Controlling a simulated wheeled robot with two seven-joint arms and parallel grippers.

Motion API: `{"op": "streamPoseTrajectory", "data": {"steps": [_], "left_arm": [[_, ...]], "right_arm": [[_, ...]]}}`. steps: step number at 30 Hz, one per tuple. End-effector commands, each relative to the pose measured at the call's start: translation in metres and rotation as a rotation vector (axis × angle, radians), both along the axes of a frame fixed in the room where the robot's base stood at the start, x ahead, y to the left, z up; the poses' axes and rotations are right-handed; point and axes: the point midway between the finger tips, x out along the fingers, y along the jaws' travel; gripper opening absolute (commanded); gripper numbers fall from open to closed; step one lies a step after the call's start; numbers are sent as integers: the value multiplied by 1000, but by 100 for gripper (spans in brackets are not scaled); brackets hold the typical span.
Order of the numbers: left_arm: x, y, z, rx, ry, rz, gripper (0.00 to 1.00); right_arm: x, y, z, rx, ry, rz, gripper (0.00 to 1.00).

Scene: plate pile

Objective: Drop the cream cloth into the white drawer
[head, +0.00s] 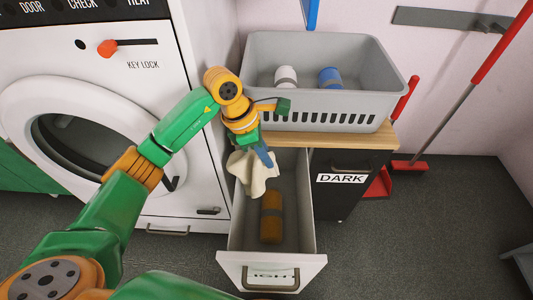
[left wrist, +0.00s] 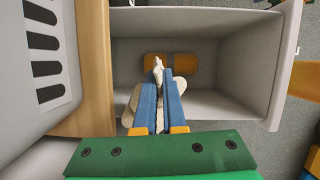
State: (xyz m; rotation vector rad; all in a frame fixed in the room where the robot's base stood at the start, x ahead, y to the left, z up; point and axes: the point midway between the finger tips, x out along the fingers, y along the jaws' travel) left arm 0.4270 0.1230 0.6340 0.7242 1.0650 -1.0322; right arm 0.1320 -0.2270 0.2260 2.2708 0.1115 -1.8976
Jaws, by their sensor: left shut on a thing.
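The cream cloth (head: 253,172) hangs from my left gripper (head: 264,157) over the back part of the open white drawer (head: 271,262). In the left wrist view the blue fingers of the gripper (left wrist: 162,80) are shut on the cloth (left wrist: 158,72), and folds of it show on both sides of them. The drawer (left wrist: 222,20) is pulled out and lies below the fingers. A brown rolled item with a band (head: 271,215) lies inside it and also shows in the left wrist view (left wrist: 180,67). My right gripper does not show.
A grey basket (head: 345,122) with a white roll (head: 286,77) and a blue roll (head: 330,77) stands on a wooden top (head: 380,137) behind the drawer. A washing machine (head: 190,120) is at left. A dark bin labelled DARK (head: 338,195) is at right.

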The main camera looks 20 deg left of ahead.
Motion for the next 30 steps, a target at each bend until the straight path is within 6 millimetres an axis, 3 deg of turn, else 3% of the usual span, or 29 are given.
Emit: {"op": "streamPoseTrajectory", "data": {"steps": [5, 6, 9, 16, 20, 26, 27, 29, 30], "left_arm": [[0, 0, 1, 0, 0, 0, 0], [0, 0, 1, 0, 0, 0, 18], [0, 0, 1, 0, 0, -1, 42], [0, 0, 1, 0, 0, -1, 45], [0, 0, 1, 0, 0, -1, 80], [0, 0, 1, 0, 0, -1, 80], [0, 0, 1, 0, 0, -1, 82], [0, 0, 1, 0, 1, -1, 99], [0, 0, 1, 0, 1, -1, 100]], "right_arm": [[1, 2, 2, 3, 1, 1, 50], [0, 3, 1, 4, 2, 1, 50], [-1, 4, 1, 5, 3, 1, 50], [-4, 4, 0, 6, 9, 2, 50], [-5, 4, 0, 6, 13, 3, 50], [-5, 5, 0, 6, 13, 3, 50], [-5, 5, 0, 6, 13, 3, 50], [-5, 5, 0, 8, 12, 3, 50], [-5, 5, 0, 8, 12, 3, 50]]}}
